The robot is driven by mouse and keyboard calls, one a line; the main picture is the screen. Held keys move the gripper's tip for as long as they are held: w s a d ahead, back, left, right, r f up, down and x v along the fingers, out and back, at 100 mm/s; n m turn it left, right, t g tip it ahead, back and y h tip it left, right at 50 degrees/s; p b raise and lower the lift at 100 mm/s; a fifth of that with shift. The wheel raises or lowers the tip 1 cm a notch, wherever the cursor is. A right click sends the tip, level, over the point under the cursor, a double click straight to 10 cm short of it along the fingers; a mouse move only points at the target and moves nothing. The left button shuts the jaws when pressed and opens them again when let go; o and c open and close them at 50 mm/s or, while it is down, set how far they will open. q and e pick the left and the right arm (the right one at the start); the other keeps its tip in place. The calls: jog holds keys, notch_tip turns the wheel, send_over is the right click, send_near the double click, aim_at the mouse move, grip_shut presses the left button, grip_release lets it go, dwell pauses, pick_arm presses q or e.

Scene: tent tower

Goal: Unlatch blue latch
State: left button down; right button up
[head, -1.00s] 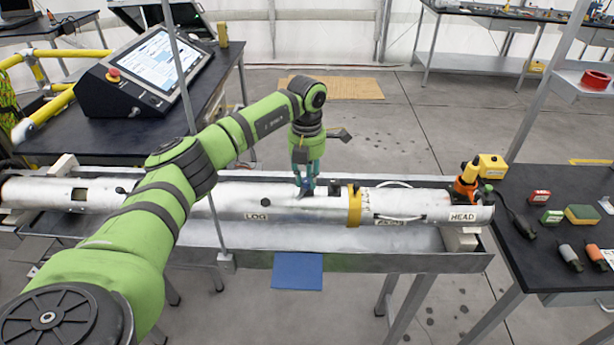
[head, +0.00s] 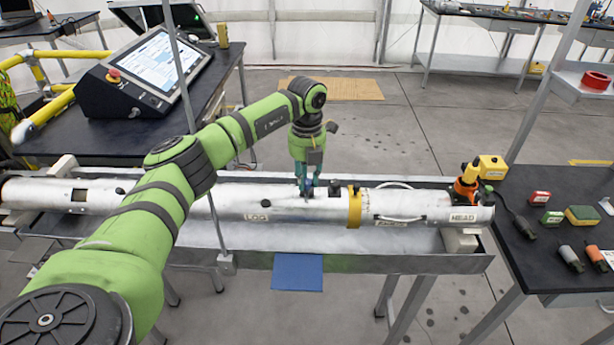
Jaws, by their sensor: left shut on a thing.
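My left gripper (head: 306,190) points down onto the top of a long silver tube (head: 240,204), left of its yellow ring (head: 354,206). Its teal fingers are shut on a small dark blue piece on the tube, which looks like the blue latch (head: 308,191). The fingers hide most of the latch, so I cannot tell whether it is up or down. A small black block (head: 335,188) stands just right of the fingers. My right gripper is not in view.
The tube lies in a long grey metal tray (head: 420,262). A thin upright pole (head: 205,150) stands in front of the tube, left of the gripper. An orange device (head: 466,188) sits at the tube's right end. A dark table (head: 510,255) with small tools stands at the right.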

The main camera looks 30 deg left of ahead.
aim_at(307, 182)
pick_arm(q)
jog(key=shift+f, duration=0.1)
jog(key=c, duration=1)
grip_release()
jog(key=shift+c, duration=0.2)
jog(key=shift+r, duration=0.3)
notch_tip(307, 182, up, 12)
jog(key=shift+f, duration=0.25)
